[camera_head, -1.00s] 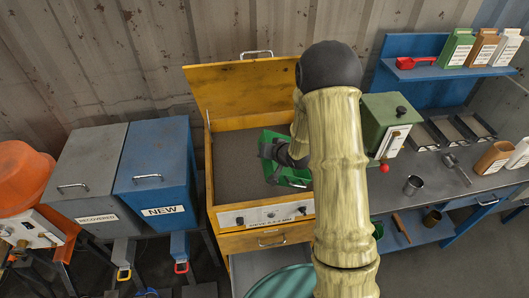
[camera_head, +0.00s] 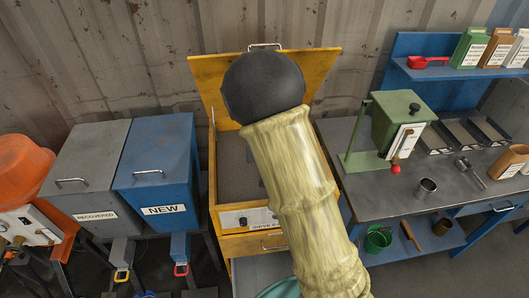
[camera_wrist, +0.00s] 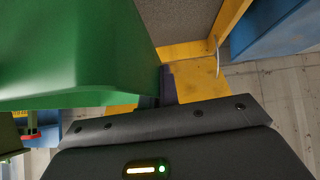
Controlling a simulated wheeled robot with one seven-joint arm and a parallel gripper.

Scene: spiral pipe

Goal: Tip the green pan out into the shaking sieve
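The shaking sieve is a yellow box (camera_head: 205,80) with its lid raised and a grey bed (camera_head: 229,165) inside. My arm covers its right part in the head view. The green pan (camera_wrist: 75,45) fills the upper left of the wrist view, close against my gripper (camera_wrist: 165,88), with the dark fingers at its edge. My gripper appears shut on it. Beyond the pan, the wrist view shows the sieve's grey bed (camera_wrist: 185,22) and yellow rim. The pan's contents cannot be seen.
A grey RECOVERED bin (camera_head: 85,180) and a blue NEW bin (camera_head: 155,165) stand left of the sieve. To the right is a workbench (camera_head: 365,200) with a green hopper (camera_head: 400,115), a metal cup (camera_head: 425,189) and several trays. A green bucket (camera_head: 378,239) sits below.

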